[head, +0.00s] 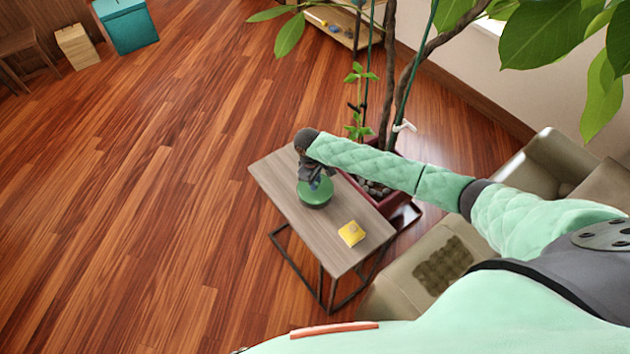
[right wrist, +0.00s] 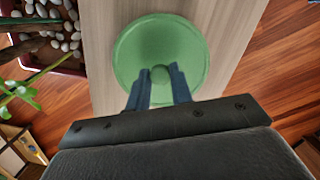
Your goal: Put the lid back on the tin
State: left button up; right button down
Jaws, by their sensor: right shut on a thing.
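The green round lid (right wrist: 160,45) with a small knob fills the upper middle of the right wrist view. My right gripper (right wrist: 158,82) is shut on the lid's knob, with a blue finger on each side. In the head view my right gripper (head: 316,184) reaches down over the wooden table, and the green lid (head: 315,197) is under it. A darker green side shows below the lid's rim. I cannot tell whether this is the tin, or whether the lid touches it; no separate tin shows elsewhere. My left gripper is not in view.
The small wooden table (head: 285,205) has a yellow item (head: 352,233) near its front right end. A potted plant with pebbles (head: 368,187) stands close behind it. A beige armchair (head: 410,260) is at the right. Open wooden floor (head: 150,200) lies to the left.

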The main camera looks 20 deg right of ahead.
jog(key=c, duration=0.7)
grip_release()
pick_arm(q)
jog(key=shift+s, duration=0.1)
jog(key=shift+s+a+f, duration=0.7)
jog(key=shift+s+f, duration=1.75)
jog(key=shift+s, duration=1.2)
pick_arm(e)
jog(key=shift+r+p, duration=2.15)
jog(key=shift+r, duration=0.05)
jog(key=shift+r+p, duration=0.35)
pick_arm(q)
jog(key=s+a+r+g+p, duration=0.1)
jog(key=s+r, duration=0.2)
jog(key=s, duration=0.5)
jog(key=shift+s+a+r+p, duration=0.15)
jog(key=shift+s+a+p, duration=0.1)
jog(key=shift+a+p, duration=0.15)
pick_arm(e)
jog(key=shift+r, duration=0.95)
